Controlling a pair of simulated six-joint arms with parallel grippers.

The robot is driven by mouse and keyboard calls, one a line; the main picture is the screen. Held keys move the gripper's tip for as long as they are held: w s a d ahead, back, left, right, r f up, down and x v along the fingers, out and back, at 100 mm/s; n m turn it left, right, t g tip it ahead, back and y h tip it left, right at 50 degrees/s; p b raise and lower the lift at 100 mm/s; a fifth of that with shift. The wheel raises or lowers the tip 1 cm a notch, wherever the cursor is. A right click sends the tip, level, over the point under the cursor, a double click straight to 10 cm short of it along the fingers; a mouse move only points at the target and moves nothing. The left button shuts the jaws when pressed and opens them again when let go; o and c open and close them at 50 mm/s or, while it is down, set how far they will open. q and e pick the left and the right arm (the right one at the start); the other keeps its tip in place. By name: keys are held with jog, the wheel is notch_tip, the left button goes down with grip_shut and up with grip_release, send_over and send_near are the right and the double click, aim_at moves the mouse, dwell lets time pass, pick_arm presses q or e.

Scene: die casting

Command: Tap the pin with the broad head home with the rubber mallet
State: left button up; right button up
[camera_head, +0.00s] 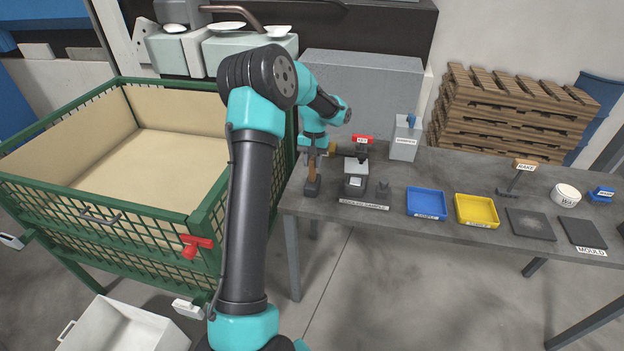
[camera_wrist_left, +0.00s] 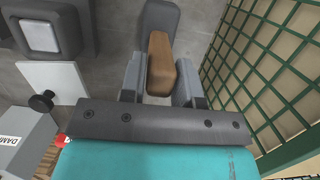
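The rubber mallet stands head down on the table, its dark head (camera_head: 312,187) at the table's left end and its wooden handle (camera_head: 311,165) upright. In the left wrist view the handle (camera_wrist_left: 161,68) lies between both fingers, with the grey head (camera_wrist_left: 158,18) beyond. A dark block with a pale top (camera_head: 355,180) stands right of the mallet. I cannot make out the pin with the broad head. My right gripper is out of view.
A small grey piece (camera_head: 383,190) stands right of the block. Behind are a red-labelled item (camera_head: 362,139) and a grey labelled box (camera_head: 405,140). Blue (camera_head: 427,203) and yellow (camera_head: 477,210) trays lie further right. A green mesh crate (camera_head: 210,215) stands close to the table's left.

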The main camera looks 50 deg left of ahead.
pick_arm(q)
grip_shut()
jog(key=shift+r, duration=0.1)
jog(key=shift+r, duration=2.95)
jog(key=shift+w+d, duration=0.1)
